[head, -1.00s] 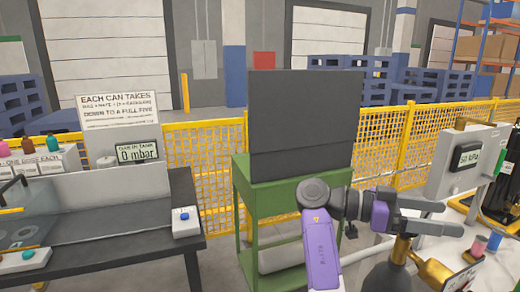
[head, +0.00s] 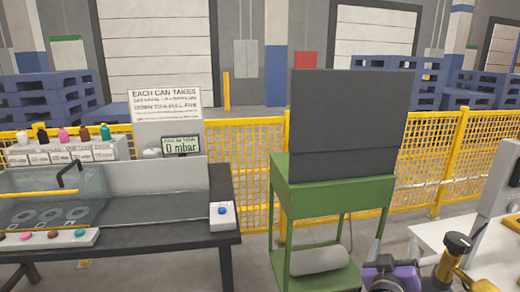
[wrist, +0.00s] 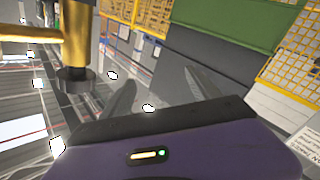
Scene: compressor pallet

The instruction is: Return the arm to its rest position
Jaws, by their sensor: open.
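My gripper (wrist: 159,80) shows in the wrist view with its two grey fingers spread apart and nothing between them. Its purple housing with a small lit indicator fills the bottom of that view. In the head view only a purple and dark part of my arm (head: 394,277) shows at the bottom edge, right of the green stand; the fingers are out of that frame. A brass fitting (head: 453,252) stands beside the arm there. In the wrist view a brass piece with a dark end (wrist: 76,45) is at the upper left, apart from the fingers.
A green stand (head: 335,200) with a dark panel (head: 350,120) stands in the middle. A dark bench (head: 130,238) with a clear-sided tank, bottles and a 0 mbar display (head: 181,146) is left. A white table (head: 428,233) is right. Yellow mesh fence (head: 255,165) runs behind.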

